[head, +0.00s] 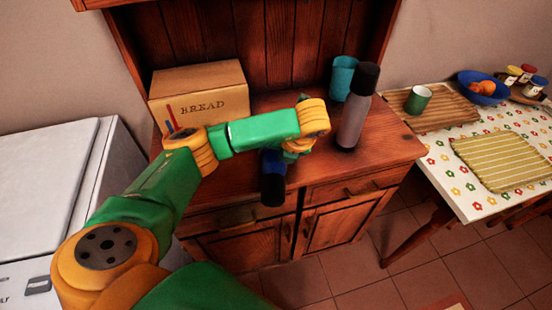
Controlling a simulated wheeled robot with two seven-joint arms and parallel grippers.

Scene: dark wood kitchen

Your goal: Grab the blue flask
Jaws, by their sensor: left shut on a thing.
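The blue flask (272,179) has a dark blue body and a black end that points down toward the front edge of the cabinet top. My left arm reaches in from the left, and my left gripper (284,157) is at the flask's upper end, shut on it. The wrist hides most of the fingers and part of the flask. I cannot tell whether the flask still touches the wood. My right gripper is not in view.
A grey flask with a black cap (352,118) stands just right of my wrist, with a teal cup (343,78) behind it. A bread box (199,97) stands at the back left. A flowered table (445,157) is at right.

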